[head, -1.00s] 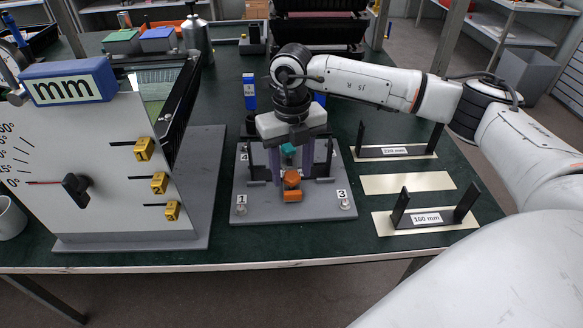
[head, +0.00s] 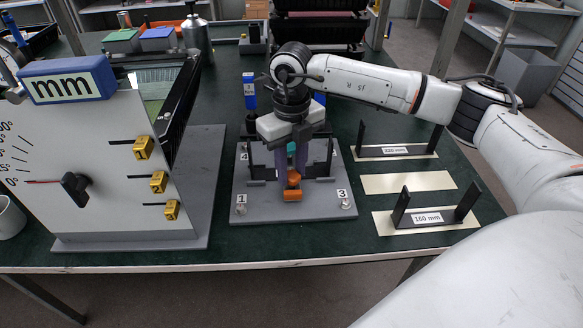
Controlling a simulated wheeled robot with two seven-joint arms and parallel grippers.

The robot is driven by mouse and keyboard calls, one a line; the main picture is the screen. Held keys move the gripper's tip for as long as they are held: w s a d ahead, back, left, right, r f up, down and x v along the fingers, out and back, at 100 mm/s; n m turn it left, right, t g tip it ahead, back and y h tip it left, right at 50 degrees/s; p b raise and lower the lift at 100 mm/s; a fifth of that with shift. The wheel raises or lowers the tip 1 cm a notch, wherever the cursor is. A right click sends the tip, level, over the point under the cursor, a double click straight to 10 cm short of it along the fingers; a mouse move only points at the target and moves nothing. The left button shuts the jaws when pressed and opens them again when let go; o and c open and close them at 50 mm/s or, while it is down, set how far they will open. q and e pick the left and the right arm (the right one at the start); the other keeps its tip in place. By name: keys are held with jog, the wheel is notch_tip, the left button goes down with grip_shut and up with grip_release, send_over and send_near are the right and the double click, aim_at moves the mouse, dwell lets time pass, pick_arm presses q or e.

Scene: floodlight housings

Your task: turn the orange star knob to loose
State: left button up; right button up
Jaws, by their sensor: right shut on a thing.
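The orange star knob (head: 293,178) stands at the middle of the grey fixture plate (head: 318,208), just behind an orange block (head: 292,195). My right gripper (head: 292,175) points straight down over the plate, and its purple fingers are shut on the orange star knob, partly hiding it. A teal part (head: 291,147) shows between the fingers, above the knob. My left gripper is not in view.
A large angle gauge board (head: 90,190) with yellow sliders stands to the left. Black brackets labelled 220 mm (head: 395,152) and 160 mm (head: 426,218) stand on pale strips to the right. Green table is clear in front of the plate.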

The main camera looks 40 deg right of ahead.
aim_at(292, 174)
jog(key=o, duration=1)
jog(key=shift+o, duration=0.2)
jog(key=shift+r, duration=0.1)
notch_tip(292, 174, up, 10)
jog(key=shift+r, duration=0.1)
